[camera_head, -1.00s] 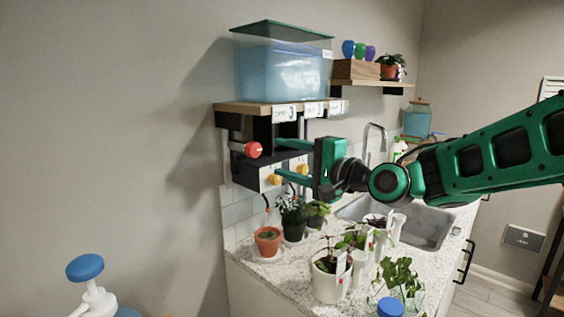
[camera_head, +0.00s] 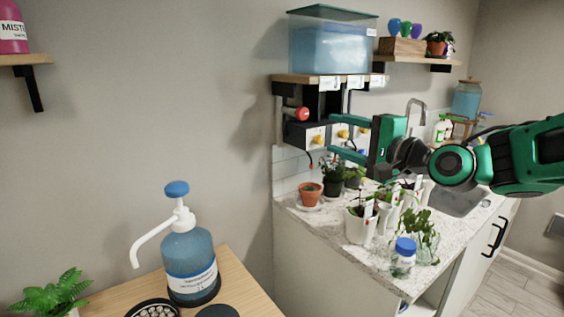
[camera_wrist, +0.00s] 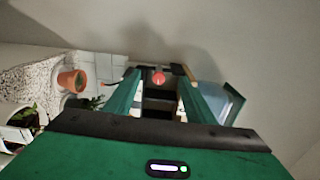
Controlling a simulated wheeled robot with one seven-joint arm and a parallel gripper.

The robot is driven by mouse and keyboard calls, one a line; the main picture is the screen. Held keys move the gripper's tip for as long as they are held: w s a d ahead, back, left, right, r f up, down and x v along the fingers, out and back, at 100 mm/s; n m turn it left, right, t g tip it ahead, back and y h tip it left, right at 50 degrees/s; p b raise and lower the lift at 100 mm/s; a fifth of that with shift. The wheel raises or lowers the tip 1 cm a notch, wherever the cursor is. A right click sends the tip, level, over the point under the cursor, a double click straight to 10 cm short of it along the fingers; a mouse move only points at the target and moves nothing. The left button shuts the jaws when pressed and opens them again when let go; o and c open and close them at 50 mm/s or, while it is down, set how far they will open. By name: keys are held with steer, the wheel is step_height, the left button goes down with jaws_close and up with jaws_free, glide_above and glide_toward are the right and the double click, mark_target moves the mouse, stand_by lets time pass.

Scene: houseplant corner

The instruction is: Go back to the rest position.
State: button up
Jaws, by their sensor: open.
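My gripper (camera_head: 333,135) is open and empty, held above the counter in front of the wall unit with the red knob. In the wrist view its two green fingers (camera_wrist: 159,85) stand apart with nothing held between them. The red knob (camera_head: 302,113) is at the left side of the unit, left of the fingertips and apart from them. It also shows in the wrist view (camera_wrist: 158,77), seen beyond the gap between the fingers. Yellow knobs (camera_head: 343,134) are on the unit's front, close behind the fingers.
A lidded blue tank (camera_head: 330,45) stands on the unit's shelf. Below my gripper, the counter (camera_head: 330,226) holds a terracotta pot (camera_head: 310,194), a white pot (camera_head: 359,228) and a blue-capped jar (camera_head: 403,258). A blue pump bottle (camera_head: 190,262) stands on a wooden table at lower left.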

steer(key=s+d+f+n+g+h, duration=0.25)
steer(key=s+d+f+h, duration=0.2)
steer(key=d+f, duration=0.45)
steer(key=s+d+f+n+g+h, duration=0.1)
steer(key=s+d+f+g+h, duration=0.4)
steer(key=d+f, duration=0.4)
steer(key=s+d+f+g, duration=0.2)
steer(key=s+d, duration=0.1)
steer(key=s, duration=0.5)
steer(key=s+d+f+g, duration=0.3)
steer(key=s, duration=0.6)
steer(key=s+d+f+n+g, duration=0.1)
steer(key=s+d+f+g, duration=0.1)
steer(key=s, duration=0.6)
steer(key=shift+s+d+f+h, duration=0.3)
steer(key=shift+s+d+h, duration=0.1)
steer(key=shift+d, duration=0.4)
steer(key=shift+g, duration=0.25)
